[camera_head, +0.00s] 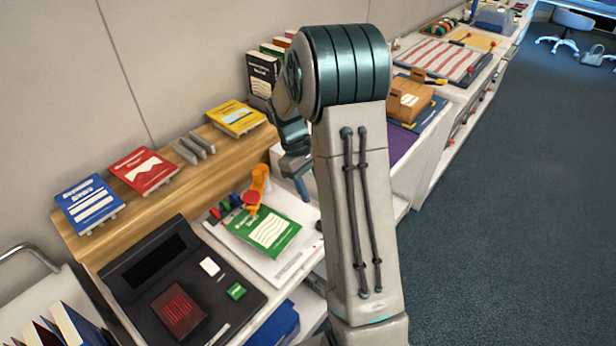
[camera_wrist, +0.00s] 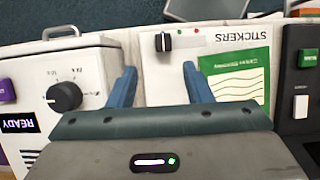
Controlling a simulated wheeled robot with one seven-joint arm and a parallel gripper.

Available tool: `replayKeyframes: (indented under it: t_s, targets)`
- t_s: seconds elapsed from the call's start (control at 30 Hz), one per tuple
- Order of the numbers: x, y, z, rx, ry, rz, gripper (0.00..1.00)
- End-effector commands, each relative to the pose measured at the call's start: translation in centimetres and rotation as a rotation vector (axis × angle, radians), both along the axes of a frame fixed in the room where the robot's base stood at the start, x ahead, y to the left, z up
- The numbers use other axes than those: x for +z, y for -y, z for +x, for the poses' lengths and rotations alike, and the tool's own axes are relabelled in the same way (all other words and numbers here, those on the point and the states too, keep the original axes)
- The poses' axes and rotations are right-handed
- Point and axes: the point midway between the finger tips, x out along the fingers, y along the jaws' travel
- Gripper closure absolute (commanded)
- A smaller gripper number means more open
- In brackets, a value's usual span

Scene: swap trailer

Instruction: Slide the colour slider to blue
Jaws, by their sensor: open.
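The slider's dark knob (camera_wrist: 163,42), with a pale line on it, stands on a white panel in the wrist view. A red dot and a green dot sit to its right; I cannot see a blue mark there. My gripper (camera_wrist: 160,84) is open and empty, its two blue fingers apart, with the knob beyond the gap between them. I cannot tell how high the fingers are above the panel. In the head view, my gripper (camera_head: 295,172) is partly hidden by my arm, and I cannot make out the slider.
A green booklet (camera_wrist: 236,78) lies right of the slider on the panel marked STICKERS. A box with a round dial (camera_wrist: 64,96) stands to the left. A black console (camera_head: 210,270), an orange stamp-like object (camera_head: 258,183) and books on a wooden shelf (camera_head: 95,245) are nearby.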

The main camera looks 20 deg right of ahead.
Motion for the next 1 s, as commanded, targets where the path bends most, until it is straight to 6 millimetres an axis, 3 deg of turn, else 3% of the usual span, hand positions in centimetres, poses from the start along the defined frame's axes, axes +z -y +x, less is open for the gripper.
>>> replayKeyframes:
  t_s: [0.23,0.87,1.0]
  targets:
    - [2.9,-0.5,1.1,0.000,0.001,0.000,0.55]
    - [3.3,-0.6,1.2,0.000,-0.001,0.000,0.55]
    - [4.7,-1.3,0.4,-0.018,0.039,-0.003,0.55]
